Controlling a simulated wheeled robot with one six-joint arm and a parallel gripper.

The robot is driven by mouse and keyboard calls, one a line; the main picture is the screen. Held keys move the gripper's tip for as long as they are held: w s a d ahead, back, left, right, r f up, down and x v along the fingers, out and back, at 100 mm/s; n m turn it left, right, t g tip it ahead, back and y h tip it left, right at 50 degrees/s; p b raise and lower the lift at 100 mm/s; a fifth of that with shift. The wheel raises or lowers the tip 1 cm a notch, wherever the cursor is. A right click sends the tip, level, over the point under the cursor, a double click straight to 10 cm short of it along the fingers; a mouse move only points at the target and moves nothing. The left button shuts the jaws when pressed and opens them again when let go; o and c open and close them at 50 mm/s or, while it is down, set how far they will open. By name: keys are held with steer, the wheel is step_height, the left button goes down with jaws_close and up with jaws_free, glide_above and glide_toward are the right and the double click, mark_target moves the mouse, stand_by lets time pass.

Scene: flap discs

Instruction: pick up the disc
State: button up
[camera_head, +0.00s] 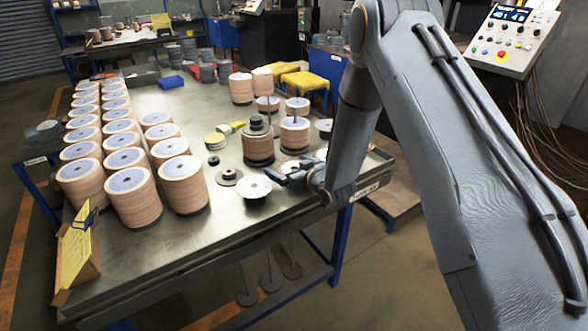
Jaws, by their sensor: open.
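My gripper (284,178) is open at the right front part of the metal table. It is low over the tabletop, and my wrist hides part of what lies behind it. A pale reddish disc (292,166) lies flat just behind the jaws, partly covered by them. I cannot tell which disc is meant, or whether the jaws touch one.
Tall stacks of tan discs (132,198) fill the table's left side. More stacks on spindles (258,142) stand behind my gripper. The metal tabletop (235,225) is clear along the front. A yellow-label holder (77,250) stands at the front left corner.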

steer(key=c, duration=0.9)
steer(key=shift+r, duration=0.2)
